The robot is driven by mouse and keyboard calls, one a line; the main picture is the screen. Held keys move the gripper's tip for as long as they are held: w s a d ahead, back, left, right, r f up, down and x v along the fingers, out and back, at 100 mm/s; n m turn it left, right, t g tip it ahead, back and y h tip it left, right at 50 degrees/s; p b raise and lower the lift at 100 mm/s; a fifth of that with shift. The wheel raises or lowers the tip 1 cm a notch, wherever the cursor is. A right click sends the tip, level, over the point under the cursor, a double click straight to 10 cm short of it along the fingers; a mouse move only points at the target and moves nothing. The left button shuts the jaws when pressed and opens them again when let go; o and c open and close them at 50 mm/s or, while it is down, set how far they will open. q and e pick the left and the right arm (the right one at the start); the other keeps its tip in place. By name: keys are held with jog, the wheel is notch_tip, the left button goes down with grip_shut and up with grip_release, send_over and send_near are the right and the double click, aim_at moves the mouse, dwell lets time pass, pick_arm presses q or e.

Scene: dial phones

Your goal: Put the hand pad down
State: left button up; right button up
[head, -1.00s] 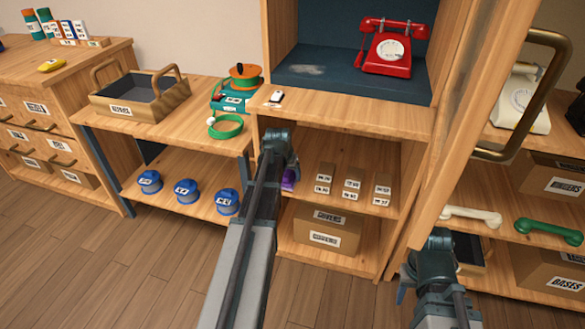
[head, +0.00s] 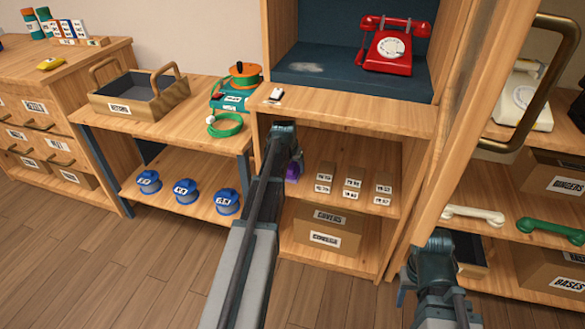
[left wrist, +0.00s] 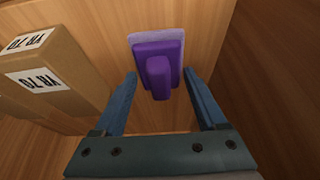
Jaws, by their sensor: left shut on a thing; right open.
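The purple hand pad (head: 293,171) is at the left end of the open shelf compartment under the red phone. In the left wrist view the hand pad (left wrist: 158,72) has a raised handle and a paler underside edge, and lies between my two fingertips. My left gripper (head: 288,150) is shut on it; it also shows in the left wrist view (left wrist: 161,85). I cannot tell whether the pad touches the shelf board (head: 335,198). My right gripper (head: 425,265) is open and empty, low in front of the right-hand shelves.
Several small cardboard boxes (head: 353,183) stand on the same shelf to the right; one box (left wrist: 50,75) is close in the left wrist view. A wooden side wall bounds the compartment on the left. An open door with a brass handle (head: 545,85) stands at right.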

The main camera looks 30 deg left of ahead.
aim_at(291, 168)
pick_arm(q)
jog(key=shift+f, duration=0.2)
jog(key=o, duration=1.1)
jog(key=shift+r, duration=0.1)
jog(key=shift+o, duration=0.2)
jog(key=shift+r, duration=0.1)
jog(key=shift+s+r+p, duration=0.15)
jog(key=shift+r+p, duration=0.35)
jog(key=shift+p, duration=0.05)
jog(key=shift+s+d+r+p, duration=0.25)
jog(key=shift+s+r+p, duration=0.75)
jog(key=shift+r+p, duration=0.05)
jog(key=s+d, duration=0.2)
jog(key=s, duration=0.8)
jog(key=shift+s+d+f, duration=0.15)
jog(key=shift+s+d, duration=0.1)
